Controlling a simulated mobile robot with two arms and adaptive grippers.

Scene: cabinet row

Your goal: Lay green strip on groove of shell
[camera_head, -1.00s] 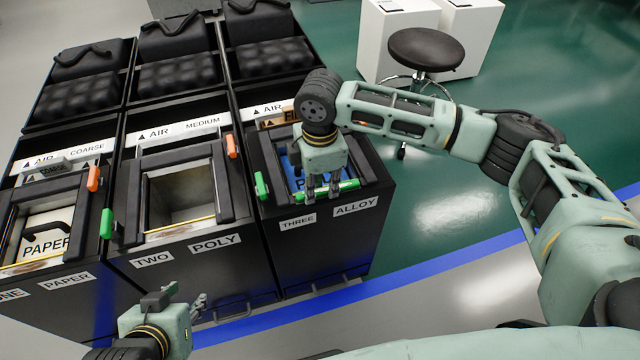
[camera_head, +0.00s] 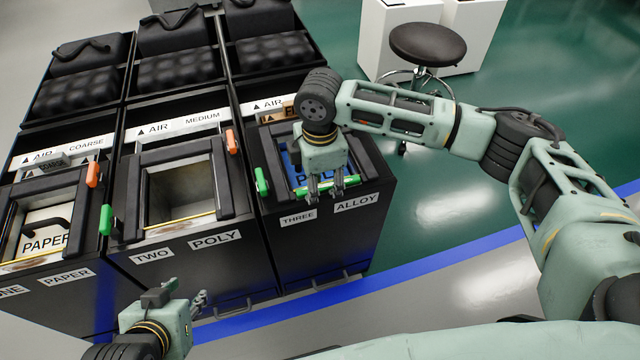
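My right gripper (camera_head: 326,196) hangs over the front rim of the third cabinet's shell (camera_head: 370,165), the one labelled THREE ALLOY. A blue panel (camera_head: 292,160) shows inside the shell. My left gripper (camera_head: 199,301) is low in front of the second cabinet, apart from it; its finger opening is unclear.
The cabinet labelled TWO POLY (camera_head: 215,241) has an open bin, and the cabinet labelled PAPER (camera_head: 67,279) stands left of it. Green latches (camera_head: 261,181) and orange latches (camera_head: 231,143) stick up at the shell sides. A stool (camera_head: 428,46) stands behind my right arm.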

